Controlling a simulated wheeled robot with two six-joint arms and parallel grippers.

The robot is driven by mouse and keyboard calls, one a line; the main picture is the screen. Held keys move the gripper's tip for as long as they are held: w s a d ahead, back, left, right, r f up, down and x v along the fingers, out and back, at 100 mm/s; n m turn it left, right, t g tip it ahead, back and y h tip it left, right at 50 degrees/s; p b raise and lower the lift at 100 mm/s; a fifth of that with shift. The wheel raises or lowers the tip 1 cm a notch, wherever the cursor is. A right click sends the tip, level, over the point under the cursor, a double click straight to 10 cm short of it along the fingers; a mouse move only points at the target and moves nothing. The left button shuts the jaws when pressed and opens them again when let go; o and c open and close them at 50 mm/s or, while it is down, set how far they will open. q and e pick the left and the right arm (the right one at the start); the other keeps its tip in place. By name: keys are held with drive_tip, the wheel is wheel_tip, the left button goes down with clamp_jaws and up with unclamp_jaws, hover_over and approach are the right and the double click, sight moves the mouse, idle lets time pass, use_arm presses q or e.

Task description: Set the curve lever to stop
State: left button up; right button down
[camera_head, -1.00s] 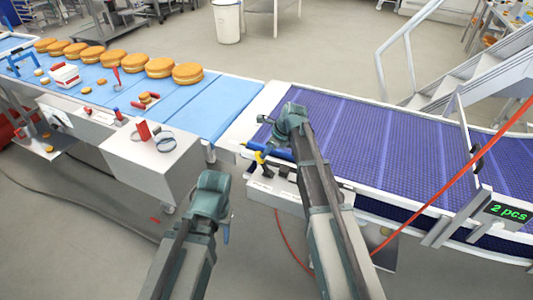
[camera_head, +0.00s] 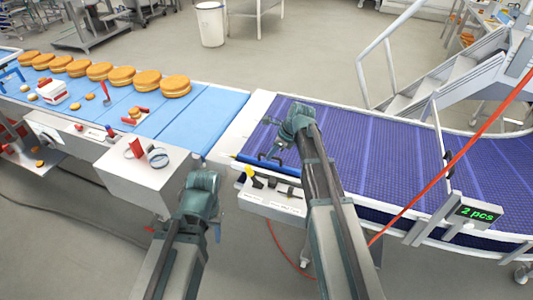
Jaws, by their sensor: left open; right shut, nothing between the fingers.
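The curve conveyor's control box (camera_head: 272,203) is on the near side of the purple curved belt (camera_head: 360,160). On its top are a lever with a yellow knob (camera_head: 251,171) and several small dark controls (camera_head: 286,189). Which one is the curve lever, and its setting, I cannot read. My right gripper (camera_head: 277,150) is shut and empty above the belt's near left corner, just beyond the box and apart from the yellow knob. My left gripper (camera_head: 214,222) is open and low, left of the box; its fingers are mostly hidden behind its wrist.
A blue straight belt (camera_head: 200,120) on the left carries a row of orange-brown rounds (camera_head: 121,76). A display (camera_head: 478,212) reads "2 pcs". A red cable (camera_head: 450,165) crosses at the right.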

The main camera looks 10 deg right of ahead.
drive_tip(key=shift+p+v, duration=0.55)
drive_tip(key=shift+v, duration=0.4)
drive_tip(key=shift+a, duration=0.1)
drive_tip(key=s+a+f+n+g+h+b, duration=0.1)
drive_tip(key=s+a+f+n+b, duration=0.4)
drive_tip(key=s+n, duration=0.7)
drive_tip(key=s+a+f+n+g+h+b, duration=0.2)
drive_tip(key=s+a+f+n+h+b, duration=0.2)
drive_tip(key=s+n, duration=0.9)
drive_tip(key=shift+s+a+f+n+h+b, duration=0.25)
drive_tip(key=shift+a+f+n+b, duration=0.35)
drive_tip(key=shift+a+f+n, duration=1.15)
drive_tip(key=shift+a+r, duration=0.2)
drive_tip(key=shift+a, duration=0.05)
